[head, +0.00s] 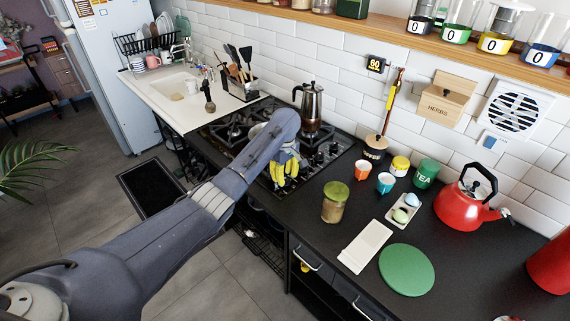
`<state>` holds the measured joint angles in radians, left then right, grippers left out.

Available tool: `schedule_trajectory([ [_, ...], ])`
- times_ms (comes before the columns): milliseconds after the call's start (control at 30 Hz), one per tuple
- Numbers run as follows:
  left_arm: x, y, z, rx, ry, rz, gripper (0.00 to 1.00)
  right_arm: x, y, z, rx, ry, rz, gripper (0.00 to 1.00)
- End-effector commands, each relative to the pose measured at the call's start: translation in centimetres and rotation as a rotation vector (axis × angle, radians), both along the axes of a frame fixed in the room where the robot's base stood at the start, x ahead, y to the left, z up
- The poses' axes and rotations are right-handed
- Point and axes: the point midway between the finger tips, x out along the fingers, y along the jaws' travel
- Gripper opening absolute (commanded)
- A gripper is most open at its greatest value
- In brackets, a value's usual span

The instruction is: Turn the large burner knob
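The black gas hob (222,130) is set in the dark counter, with its control knobs (320,159) along the right-hand side. The knobs are small in view, and I cannot tell which is the large burner's. My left arm reaches across the hob's near right part. Its gripper (285,174), with yellow fingers, points down at the near end of the knob row. The arm and fingers hide part of the hob there. I cannot tell whether the fingers touch a knob or how far apart they are. My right gripper is out of view.
A moka pot (311,107) stands on the hob's back right, close to the knobs. A glass jar (335,202), an orange cup (363,171) and a blue cup (385,183) stand to the right. A red kettle (466,205) is farther right.

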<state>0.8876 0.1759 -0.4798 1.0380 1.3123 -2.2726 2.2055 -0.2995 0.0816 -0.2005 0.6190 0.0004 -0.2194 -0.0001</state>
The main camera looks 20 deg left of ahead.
Motion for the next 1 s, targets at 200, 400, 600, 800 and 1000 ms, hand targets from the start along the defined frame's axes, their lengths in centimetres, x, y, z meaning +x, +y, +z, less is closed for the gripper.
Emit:
schedule_trajectory([
  [200, 0.1, 0.0, 3.7, -0.001, -0.004, -0.001, 0.34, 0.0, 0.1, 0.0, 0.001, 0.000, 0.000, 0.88],
  [400, 0.1, 0.1, 7.2, 0.002, -0.003, -0.001, 0.34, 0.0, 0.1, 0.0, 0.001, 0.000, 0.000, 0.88],
  [600, 0.1, 0.1, 9.5, 0.002, -0.003, 0.001, 0.34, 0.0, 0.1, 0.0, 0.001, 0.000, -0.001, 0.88],
  [800, 0.0, 0.1, 10.6, 0.001, -0.002, 0.000, 0.34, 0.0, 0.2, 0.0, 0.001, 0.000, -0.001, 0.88],
  [1000, 0.0, 0.1, 10.9, 0.001, 0.000, 0.001, 0.34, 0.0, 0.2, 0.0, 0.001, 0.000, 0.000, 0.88],
])
